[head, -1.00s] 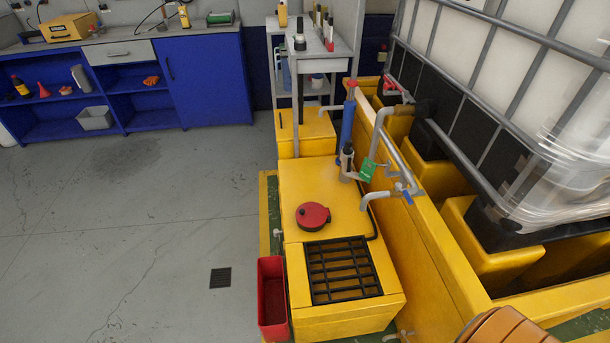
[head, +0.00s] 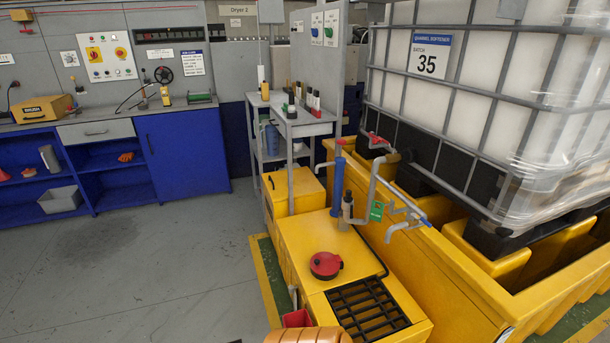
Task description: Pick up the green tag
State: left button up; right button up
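The green tag (head: 376,211) hangs on the grey pipework above the yellow tank (head: 315,240), right of a blue upright pipe (head: 338,185). A dark bottle-like part (head: 347,206) stands just left of the tag. Neither of my grippers can be made out. An orange rounded piece at the bottom edge of the head view may be part of my arm, and no fingertips show there.
A red round lid (head: 325,265) and a black grate (head: 368,307) are on the yellow tank. A caged white container (head: 480,110) stands at right. A grey shelf stand (head: 290,120) is behind. Grey floor (head: 150,260) is clear at left.

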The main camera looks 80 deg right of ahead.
aim_at(376, 215)
jog(key=i+z, duration=0.35)
jog(key=i+j+z, duration=0.1)
jog(key=i+z, duration=0.25)
jog(key=i+j+z, duration=0.2)
jog(key=i+z, duration=0.15)
jog(key=i+l+z, duration=0.2)
jog(key=z, duration=0.25)
jog(key=i+l+z, duration=0.1)
jog(key=i+z, duration=0.55)
jog(key=z, duration=0.3)
jog(key=i+j+z, duration=0.1)
jog(key=i+z, duration=0.2)
jog(key=z, duration=0.15)
jog(key=i+j+z, duration=0.25)
jog(key=z, duration=0.2)
jog(key=i+z, duration=0.45)
jog(key=i+j+z, duration=0.1)
jog(key=i+z, duration=0.3)
jog(key=k+l, duration=0.05)
jog(key=k, duration=0.05)
